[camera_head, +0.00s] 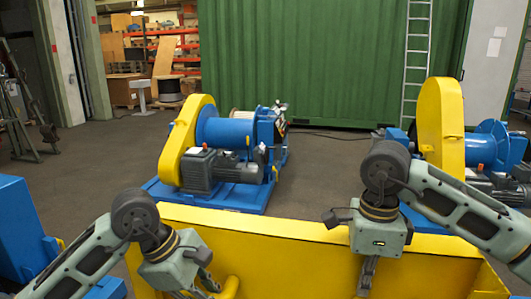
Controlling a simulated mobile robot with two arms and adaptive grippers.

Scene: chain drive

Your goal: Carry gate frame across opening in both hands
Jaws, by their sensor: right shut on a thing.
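A curved yellow tube (231,287), seemingly part of the gate frame, shows at the bottom edge, in front of a large yellow panel. Most of the frame is cut off below the picture. My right gripper (367,274) points down before the panel and is shut, seemingly on the frame; its tips and the held part are hard to make out. My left gripper (194,290) is lower left, beside the curved tube. Its fingertips run to the bottom edge, so its grip is unclear.
The yellow panel (290,232) spans the front. Beyond it stand a blue and yellow winch (225,133) and another yellow-wheeled machine (440,125) at right. Blue parts (25,225) stand at left. Open floor (90,165) lies farther back, before a green container (300,60) and ladder (415,60).

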